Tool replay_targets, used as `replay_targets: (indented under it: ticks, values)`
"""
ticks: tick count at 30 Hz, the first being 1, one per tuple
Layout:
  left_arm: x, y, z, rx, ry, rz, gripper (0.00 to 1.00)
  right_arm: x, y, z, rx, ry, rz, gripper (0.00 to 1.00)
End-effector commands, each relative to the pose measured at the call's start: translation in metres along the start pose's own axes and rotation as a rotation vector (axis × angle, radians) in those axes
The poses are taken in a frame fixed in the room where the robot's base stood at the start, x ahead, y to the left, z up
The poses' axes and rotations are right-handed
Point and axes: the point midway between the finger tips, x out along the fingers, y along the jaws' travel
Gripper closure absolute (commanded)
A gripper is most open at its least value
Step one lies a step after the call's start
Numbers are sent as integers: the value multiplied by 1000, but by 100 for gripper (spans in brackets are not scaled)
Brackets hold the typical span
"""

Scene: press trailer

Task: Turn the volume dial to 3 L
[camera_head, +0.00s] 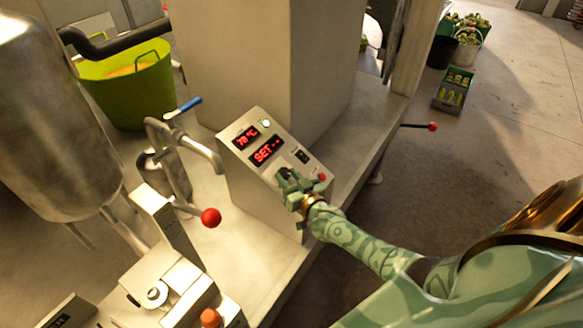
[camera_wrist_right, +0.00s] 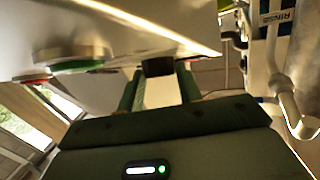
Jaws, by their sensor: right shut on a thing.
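The control box (camera_head: 250,185) has a sloped panel with red lit displays. The upper display (camera_head: 246,137) reads about "78 °C" and the lower display (camera_head: 267,150) reads "SET" with dashes. My right gripper (camera_head: 287,177) is at the lower part of the panel, its green fingers shut on a small dark dial (camera_head: 283,173). In the right wrist view the black dial (camera_wrist_right: 157,67) sits between the tips of my gripper's fingers (camera_wrist_right: 158,85). The dial's markings and pointer are hidden or too small to read. My left gripper is not in view.
A small switch (camera_head: 302,156) and a red button (camera_head: 322,177) are close to my right gripper. A red-knobbed lever (camera_head: 210,217) and a blue-handled tap (camera_head: 190,104) stand left of the box. A green tub (camera_head: 122,98) stands behind. Open floor lies to the right.

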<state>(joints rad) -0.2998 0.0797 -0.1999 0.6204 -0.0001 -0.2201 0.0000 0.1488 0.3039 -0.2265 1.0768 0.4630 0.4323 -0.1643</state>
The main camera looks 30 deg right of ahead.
Motion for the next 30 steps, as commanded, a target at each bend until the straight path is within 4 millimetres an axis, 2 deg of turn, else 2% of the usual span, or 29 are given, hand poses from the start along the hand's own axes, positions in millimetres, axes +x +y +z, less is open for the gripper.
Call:
replay_targets:
  ticks: [1,3,12,21,30]
  values:
    - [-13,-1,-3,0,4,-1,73,-1,-4,-5,28,-5,41,88]
    - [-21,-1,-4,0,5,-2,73,0,-6,-5,59,-9,98,88]
    - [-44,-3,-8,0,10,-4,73,1,-10,-3,167,-26,307,88]
    - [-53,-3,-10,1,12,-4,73,3,-11,-2,231,-33,432,88]
    - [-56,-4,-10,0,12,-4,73,3,-10,-2,250,-35,471,88]
